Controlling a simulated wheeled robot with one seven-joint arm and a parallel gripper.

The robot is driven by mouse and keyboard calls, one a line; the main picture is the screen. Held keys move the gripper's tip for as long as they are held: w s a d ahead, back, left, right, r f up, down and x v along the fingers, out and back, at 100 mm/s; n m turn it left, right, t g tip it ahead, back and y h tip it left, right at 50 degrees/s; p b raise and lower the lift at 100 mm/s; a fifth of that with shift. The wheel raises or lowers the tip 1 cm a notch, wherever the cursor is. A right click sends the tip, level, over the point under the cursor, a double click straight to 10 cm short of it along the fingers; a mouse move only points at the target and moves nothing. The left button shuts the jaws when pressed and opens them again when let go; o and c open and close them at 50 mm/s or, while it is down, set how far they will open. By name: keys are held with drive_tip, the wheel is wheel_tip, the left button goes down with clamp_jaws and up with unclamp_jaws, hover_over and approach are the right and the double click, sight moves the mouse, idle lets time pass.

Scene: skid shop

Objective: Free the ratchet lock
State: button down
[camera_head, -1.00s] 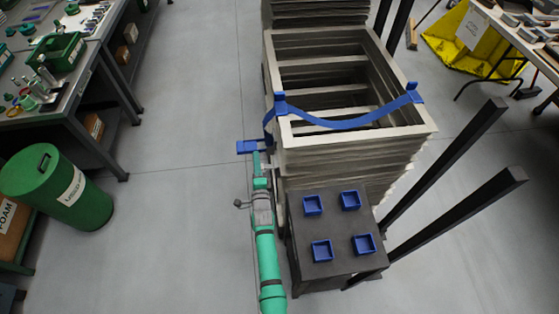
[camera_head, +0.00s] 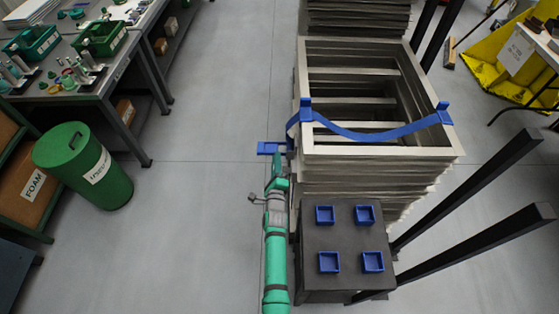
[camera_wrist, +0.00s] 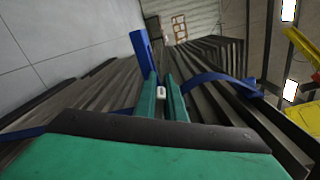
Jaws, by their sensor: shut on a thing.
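A blue strap (camera_head: 375,133) sags across the top of a tall stack of grey frames (camera_head: 385,154), with a blue corner piece at each end. The blue ratchet piece (camera_head: 270,148) sticks out at the stack's left side. My gripper (camera_head: 279,165) is at that side, just below the ratchet. In the wrist view my two green fingers (camera_wrist: 161,92) are close together, with a small white piece (camera_wrist: 160,91) between them. An upright blue bar (camera_wrist: 142,52) stands just past the fingertips. What the jaws hold is mostly hidden, but it appears to be part of the ratchet.
A black stand (camera_head: 347,235) with several blue trays is right of my arm. Dark posts (camera_head: 480,185) slant out at the right. A green bin (camera_head: 88,165) and a workbench (camera_head: 75,95) are at the left. The floor between them and my arm is clear.

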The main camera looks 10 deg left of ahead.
drive_tip(key=c, duration=1.8)
unclamp_jaws()
drive_tip(key=shift+c, duration=0.2)
drive_tip(key=v, duration=1)
drive_tip(key=shift+s, duration=0.4)
drive_tip(key=shift+w, duration=0.1)
